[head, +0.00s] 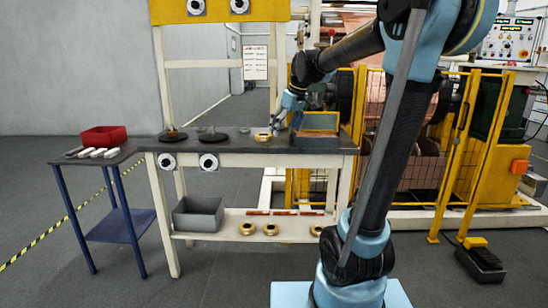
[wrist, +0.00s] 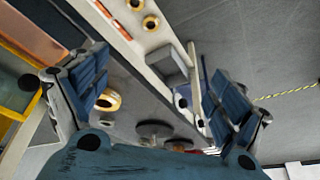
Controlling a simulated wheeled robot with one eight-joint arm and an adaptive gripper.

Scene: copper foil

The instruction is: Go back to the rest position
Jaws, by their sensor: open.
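My gripper (head: 279,120) is at the right part of the workbench (head: 240,147), low over its top, with the fingers pointing down and left. In the wrist view, its two blue-padded fingers (wrist: 158,85) stand wide apart with nothing held between them. A brass ring (head: 262,134) lies on the bench top just left of the fingers. The ring also shows in the wrist view (wrist: 108,100), near the left finger and partly hidden by it. My arm reaches across the right side of the head view.
Two dark round stands (head: 212,136) and an open box (head: 318,137) are on the bench. A grey bin (head: 198,214) and brass rings (head: 270,229) are on the lower shelf. A side table (head: 72,160) with a red bin stands left. Yellow fencing (head: 490,150) stands right.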

